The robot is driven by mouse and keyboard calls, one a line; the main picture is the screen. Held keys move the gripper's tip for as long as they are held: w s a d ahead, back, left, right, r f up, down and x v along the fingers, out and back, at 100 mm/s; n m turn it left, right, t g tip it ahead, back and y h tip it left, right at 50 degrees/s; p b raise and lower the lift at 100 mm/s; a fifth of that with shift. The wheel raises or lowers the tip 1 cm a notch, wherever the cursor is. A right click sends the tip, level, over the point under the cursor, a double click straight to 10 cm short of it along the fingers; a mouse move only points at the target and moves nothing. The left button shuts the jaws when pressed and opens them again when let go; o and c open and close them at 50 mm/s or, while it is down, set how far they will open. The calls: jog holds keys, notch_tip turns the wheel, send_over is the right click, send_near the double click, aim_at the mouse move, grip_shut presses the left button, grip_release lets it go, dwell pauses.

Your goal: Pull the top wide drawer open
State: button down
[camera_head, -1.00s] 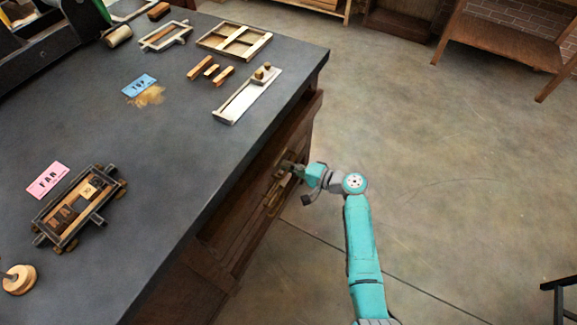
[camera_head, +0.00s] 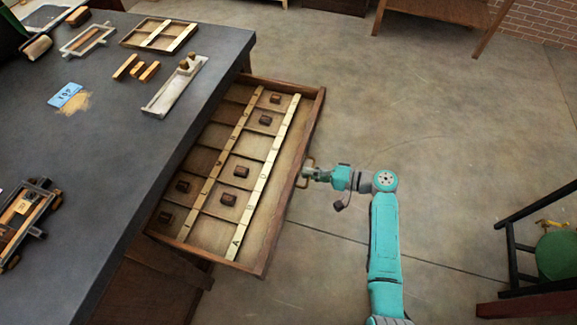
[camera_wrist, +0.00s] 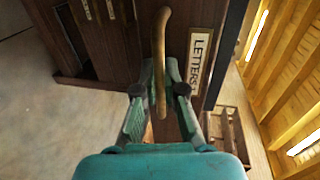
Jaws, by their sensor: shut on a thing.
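The top wide drawer (camera_head: 272,225) stands far out from under the dark worktop in the head view. Its inside shows compartments, pale lettered strips and several small dark blocks. My gripper (camera_head: 308,174) is at the middle of the drawer's front. In the wrist view my gripper (camera_wrist: 160,88) is shut on the curved brass handle (camera_wrist: 161,40), which passes between the fingers. A label reading "LETTERS" (camera_wrist: 200,62) is beside the handle on the drawer front. The drawer's back end is hidden under the worktop.
A green-seated chair (camera_head: 556,252) stands at the right. The floor around my arm is clear.

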jog(key=f+v, duration=0.1)
jog(key=v, duration=0.5)
jog(key=shift+d+f, duration=0.2)
jog(key=shift+d, duration=0.1)
jog(key=shift+s, duration=0.1)
jog(key=c, duration=1.2)
grip_release()
jog(key=shift+c, duration=0.2)
jog(key=v, duration=1.2)
